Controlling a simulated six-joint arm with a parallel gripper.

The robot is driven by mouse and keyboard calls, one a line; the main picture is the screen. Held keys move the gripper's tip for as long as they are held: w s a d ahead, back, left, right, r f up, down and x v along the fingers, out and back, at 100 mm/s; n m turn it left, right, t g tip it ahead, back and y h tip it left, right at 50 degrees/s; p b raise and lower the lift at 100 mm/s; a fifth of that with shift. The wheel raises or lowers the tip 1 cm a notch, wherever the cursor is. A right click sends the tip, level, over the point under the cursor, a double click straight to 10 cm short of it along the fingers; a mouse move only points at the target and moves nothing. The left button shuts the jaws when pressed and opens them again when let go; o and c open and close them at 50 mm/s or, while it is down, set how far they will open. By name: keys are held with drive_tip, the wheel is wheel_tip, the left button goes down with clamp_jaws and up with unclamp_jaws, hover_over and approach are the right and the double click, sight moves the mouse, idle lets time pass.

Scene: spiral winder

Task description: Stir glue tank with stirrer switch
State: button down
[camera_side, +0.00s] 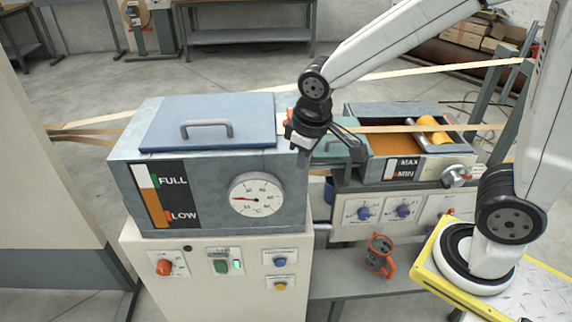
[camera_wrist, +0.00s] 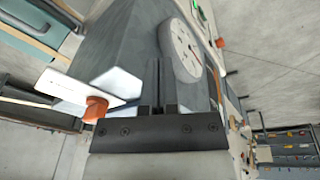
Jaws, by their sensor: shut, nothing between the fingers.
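The grey tank (camera_side: 210,215) with a FULL/LOW level gauge (camera_side: 160,195) and a round dial (camera_side: 256,194) stands at the left in the side view. Its blue lid (camera_side: 210,110) is on, with the handle up. A smaller open tank (camera_side: 392,112) with orange-brown contents and MAX/MIN marks stands to the right. An orange knob on a white plate (camera_wrist: 95,107) shows left of my fingers in the wrist view; its label is unreadable. My gripper (camera_side: 355,150) is shut and empty by the grey tank's upper right corner. It also shows in the wrist view (camera_wrist: 161,65), apart from the knob.
The cabinet below carries an orange knob (camera_side: 163,267), a lit green switch (camera_side: 222,266), and blue (camera_side: 280,261) and yellow (camera_side: 280,286) buttons. A paper strip (camera_side: 440,75) runs behind the tanks.

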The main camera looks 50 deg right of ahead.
drive_tip(key=w+a+f+n+t+h, duration=0.1)
drive_tip(key=w+a+n+h, duration=0.2)
drive_tip(key=a, duration=0.8)
drive_tip(key=w+a+n, duration=0.3)
drive_tip(key=w+a, duration=0.3)
drive_tip(key=a, duration=0.5)
wheel_tip(320, 180, down, 28)
drive_tip(key=shift+d+r, duration=0.15)
drive_tip(key=shift+d, duration=0.1)
approach(220, 270)
drive_tip(key=shift+s+x, duration=0.25)
drive_tip(key=shift+x, duration=1)
drive_tip(key=shift+s+x, duration=0.25)
drive_tip(key=shift+x, duration=0.95)
